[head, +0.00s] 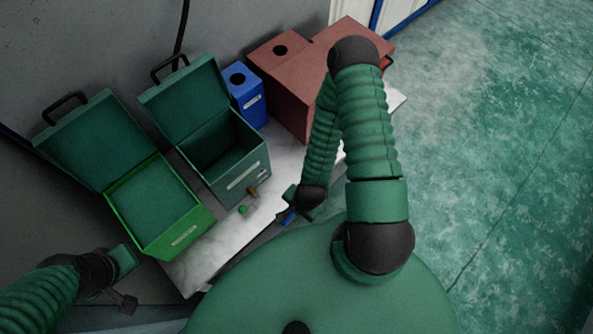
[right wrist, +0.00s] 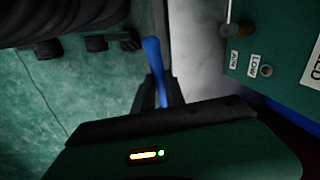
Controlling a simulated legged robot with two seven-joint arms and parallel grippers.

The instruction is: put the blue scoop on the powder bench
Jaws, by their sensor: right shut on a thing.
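The blue scoop (right wrist: 153,58) shows in the right wrist view as a slim blue shape between the fingers of my right gripper (right wrist: 160,90). The gripper is shut on it. In the head view, a small part of the blue scoop (head: 289,217) shows below my right gripper (head: 305,212), near the front edge of the white bench top (head: 215,243). No label names this bench, so I cannot tell if it is the powder bench. My left gripper (head: 128,300) is at the lower left, in front of the bench; its finger opening is unclear.
On the bench stand an open light green box (head: 180,240), an open dark green box (head: 235,180) with knobs, a blue box (head: 250,103) and red-brown boxes (head: 285,95). A small green knob (head: 243,210) is near the bench front. Open floor (head: 500,130) lies right.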

